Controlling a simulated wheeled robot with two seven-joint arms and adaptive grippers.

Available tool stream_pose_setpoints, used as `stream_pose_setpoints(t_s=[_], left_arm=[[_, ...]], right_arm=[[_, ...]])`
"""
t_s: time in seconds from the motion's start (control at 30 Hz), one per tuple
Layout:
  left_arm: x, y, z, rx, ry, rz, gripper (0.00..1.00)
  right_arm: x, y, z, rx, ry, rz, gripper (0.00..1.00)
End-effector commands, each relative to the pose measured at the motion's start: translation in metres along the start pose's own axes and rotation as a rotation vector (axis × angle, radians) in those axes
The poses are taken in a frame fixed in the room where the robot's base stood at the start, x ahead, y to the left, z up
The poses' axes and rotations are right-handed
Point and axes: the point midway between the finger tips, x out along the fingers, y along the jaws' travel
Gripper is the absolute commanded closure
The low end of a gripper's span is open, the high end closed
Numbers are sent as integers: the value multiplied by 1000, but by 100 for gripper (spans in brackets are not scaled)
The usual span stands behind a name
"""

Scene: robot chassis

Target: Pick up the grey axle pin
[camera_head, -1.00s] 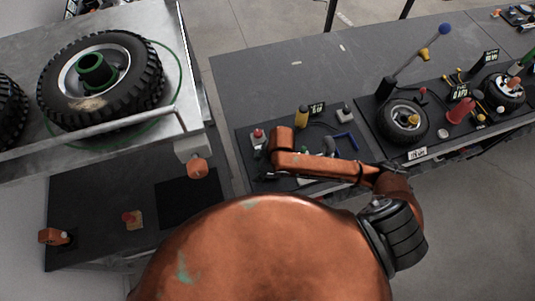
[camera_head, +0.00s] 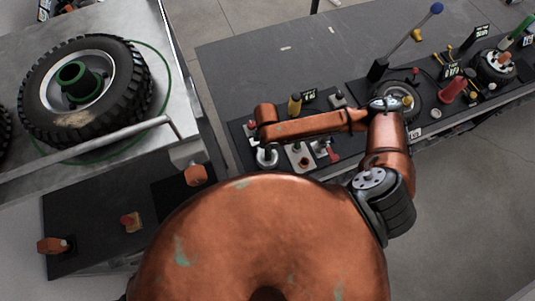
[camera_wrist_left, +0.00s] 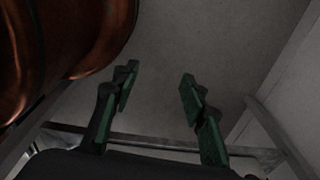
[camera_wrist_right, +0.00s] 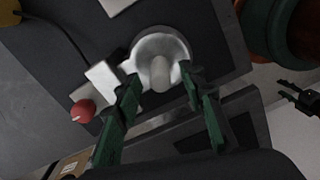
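In the right wrist view a pale grey rounded pin (camera_wrist_right: 160,72), which looks like the axle pin, stands in a round grey dish (camera_wrist_right: 168,40). My right gripper (camera_wrist_right: 160,80) is open, its green-padded fingertips on either side of the pin with gaps showing; I cannot tell the remaining height. In the head view the grey round piece (camera_head: 267,160) is partly hidden below my right arm; the right fingers are hidden there. My left gripper (camera_wrist_left: 158,74) is open and empty, over bare floor, and is not in the head view.
A white block with a red knob (camera_wrist_right: 83,110) stands close beside the dish. A small wheel (camera_head: 410,100), a red cone (camera_head: 453,90) and tools lie farther right on the dark bench (camera_head: 300,50). A big tyre (camera_head: 40,100) lies on a metal stand at left.

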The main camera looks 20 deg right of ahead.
Motion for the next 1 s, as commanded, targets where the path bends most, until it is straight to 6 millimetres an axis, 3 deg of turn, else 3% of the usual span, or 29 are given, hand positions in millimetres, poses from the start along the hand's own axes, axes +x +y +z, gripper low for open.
stream_pose_setpoints(t_s=[0.1, 0.37, 0.9, 1.0], left_arm=[[-1, -1, -7, 1, 9, -1, 60], [0, -1, -11, 2, 15, -1, 60], [0, -2, -7, 1, 10, -2, 60], [0, -2, -7, 1, 9, -2, 60]], right_arm=[[10, -1, 0, 1, 1, 0, 63], [12, 0, 0, 1, 1, 1, 64], [12, 0, 0, 1, 1, 1, 100], [12, 0, 1, 1, 1, 1, 100]])
